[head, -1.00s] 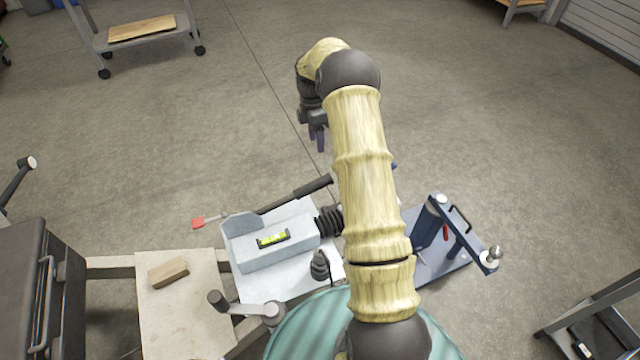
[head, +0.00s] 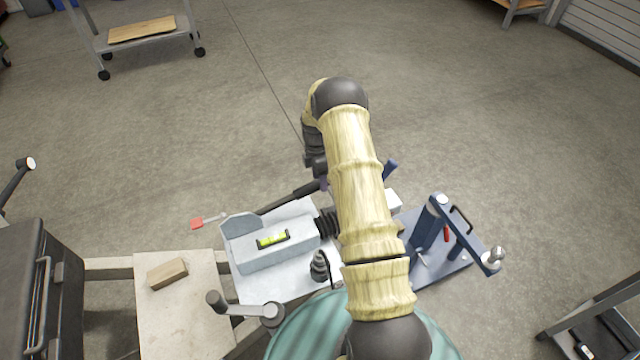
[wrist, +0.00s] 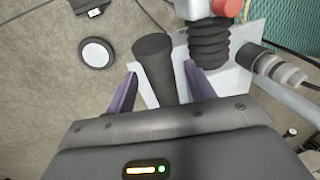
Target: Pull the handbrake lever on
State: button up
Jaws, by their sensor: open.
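The handbrake lever (head: 283,201) slants up to the right from a grey bracket on the coupling housing, with its grip end partly hidden by my arm in the head view. In the wrist view its dark round grip (wrist: 155,70) stands between my purple fingers. My gripper (wrist: 161,78) is open around the grip, with a clear gap on the left and a narrower one on the right. In the head view my gripper is mostly hidden behind my arm.
A spirit level (head: 273,240) lies on the grey housing (head: 262,256). Black bellows (wrist: 208,42) stand close to the right finger. A blue jack stand (head: 428,235) is right of my arm. A wooden block (head: 167,273) lies on a board at left.

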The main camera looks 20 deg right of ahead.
jog(key=shift+s+f, duration=0.25)
jog(key=shift+f, duration=1)
jog(key=shift+w, duration=0.1)
grip_shut()
jog(key=shift+d+r, duration=0.1)
